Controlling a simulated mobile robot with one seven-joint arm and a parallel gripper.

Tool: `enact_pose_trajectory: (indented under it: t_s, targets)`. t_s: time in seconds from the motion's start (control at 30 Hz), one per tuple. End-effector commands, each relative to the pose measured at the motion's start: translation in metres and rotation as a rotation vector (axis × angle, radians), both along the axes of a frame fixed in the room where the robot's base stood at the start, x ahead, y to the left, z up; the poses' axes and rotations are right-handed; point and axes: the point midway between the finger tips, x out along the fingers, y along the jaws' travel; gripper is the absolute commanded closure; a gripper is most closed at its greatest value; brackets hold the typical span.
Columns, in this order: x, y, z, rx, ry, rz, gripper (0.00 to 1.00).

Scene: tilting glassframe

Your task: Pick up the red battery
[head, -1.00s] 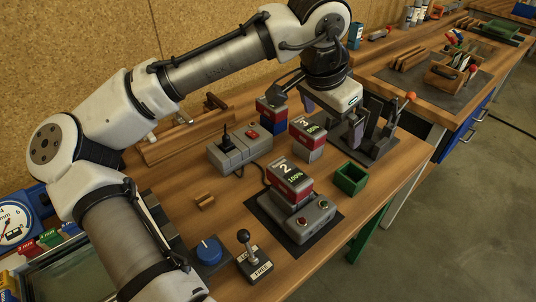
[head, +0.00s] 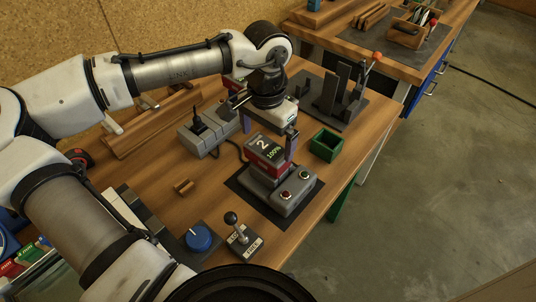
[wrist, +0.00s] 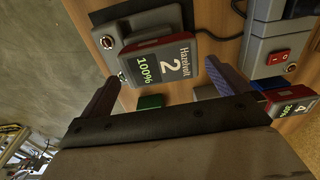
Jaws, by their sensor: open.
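The red battery (head: 266,152), red and dark with a "2" and "100%" on its display, sits in a grey charger (head: 290,196) with a red and a green button. My gripper (head: 269,139) is open just above and behind it in the head view, one finger to each side. In the wrist view the same battery (wrist: 160,68) shows between the two spread fingers, apart from both as far as I can tell. Another red battery, marked "4" (wrist: 290,102), shows at the right edge of the wrist view.
A green open box (head: 325,146) stands right of the charger. A grey switch box (head: 205,132) with a lever is behind left. A black-knobbed lever (head: 240,236) and blue dial (head: 199,237) are in front. A black stand (head: 335,95) is at the back.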

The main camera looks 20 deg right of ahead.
Motion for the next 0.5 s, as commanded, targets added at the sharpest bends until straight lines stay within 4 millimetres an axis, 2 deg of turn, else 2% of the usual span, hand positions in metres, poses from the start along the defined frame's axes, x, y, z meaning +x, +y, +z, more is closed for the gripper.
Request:
enact_pose_trajectory:
  t_s: [0.3,0.5]
  targets:
    - [-0.002,0.0,-0.037,0.002,0.001,0.0,0.0]
    - [-0.001,-0.001,-0.048,0.0,-0.001,0.0,0.0]
